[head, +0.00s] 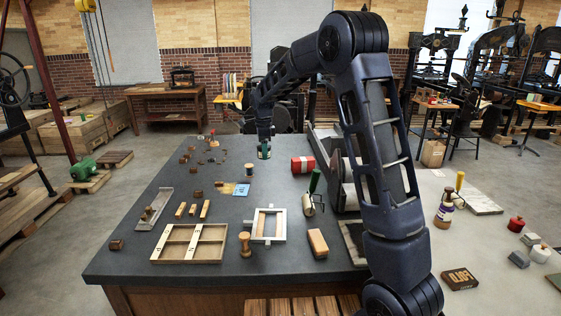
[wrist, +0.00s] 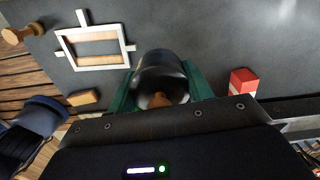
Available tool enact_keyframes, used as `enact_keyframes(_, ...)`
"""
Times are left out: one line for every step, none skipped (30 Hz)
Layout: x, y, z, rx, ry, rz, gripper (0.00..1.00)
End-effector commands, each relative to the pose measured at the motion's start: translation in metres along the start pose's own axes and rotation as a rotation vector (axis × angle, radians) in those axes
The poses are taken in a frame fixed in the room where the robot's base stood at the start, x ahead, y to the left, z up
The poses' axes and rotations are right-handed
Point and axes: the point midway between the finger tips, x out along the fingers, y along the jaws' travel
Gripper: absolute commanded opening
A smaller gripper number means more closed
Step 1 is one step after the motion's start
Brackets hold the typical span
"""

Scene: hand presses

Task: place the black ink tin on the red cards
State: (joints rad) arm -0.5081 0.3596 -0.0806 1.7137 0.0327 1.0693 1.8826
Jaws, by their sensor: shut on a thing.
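My gripper (head: 264,152) is at the far part of the dark table in the head view. In the wrist view its green fingers (wrist: 160,90) are shut on the black ink tin (wrist: 160,68), one on each side. The tin is round, dark and glossy, with a tan part at its near end. In the head view I cannot make the tin out clearly at the gripper. The red cards (head: 303,164), a red block with a white band, lie on the table to the right of my gripper. They also show right of the tin in the wrist view (wrist: 243,83), apart from it.
A green-handled roller (head: 313,190) stands near the red cards, beside a press with a pale cylinder. Bare tabletop lies between my gripper and the cards.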

Motion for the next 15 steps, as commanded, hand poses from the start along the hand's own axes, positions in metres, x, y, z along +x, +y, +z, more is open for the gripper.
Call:
enact_keyframes(-0.003, -0.008, -0.004, 0.006, 0.000, -0.001, 0.05)
enact_keyframes(-0.004, -0.013, -0.007, 0.008, 0.000, 0.000, 0.05)
enact_keyframes(-0.006, -0.021, -0.011, 0.012, 0.000, -0.001, 0.05)
enact_keyframes(-0.008, -0.028, -0.015, 0.016, -0.001, -0.001, 0.05)
enact_keyframes(-0.010, -0.035, -0.019, 0.020, -0.001, -0.001, 0.05)
enact_keyframes(-0.013, -0.045, -0.026, 0.025, -0.001, 0.000, 0.05)
enact_keyframes(-0.015, -0.054, -0.030, 0.028, -0.002, -0.001, 0.05)
enact_keyframes(-0.018, -0.062, -0.036, 0.032, -0.002, -0.001, 0.05)
enact_keyframes(-0.021, -0.074, -0.044, 0.039, -0.002, -0.001, 0.05)
enact_keyframes(-0.023, -0.083, -0.051, 0.042, -0.002, -0.001, 0.05)
enact_keyframes(-0.026, -0.092, -0.058, 0.046, -0.003, -0.001, 0.05)
enact_keyframes(-0.030, -0.105, -0.068, 0.053, -0.002, -0.002, 0.05)
enact_keyframes(-0.033, -0.114, -0.076, 0.056, -0.002, -0.002, 0.05)
enact_keyframes(-0.035, -0.124, -0.085, 0.061, -0.002, -0.002, 0.05)
enact_keyframes(-0.040, -0.136, -0.097, 0.067, -0.002, -0.002, 0.05)
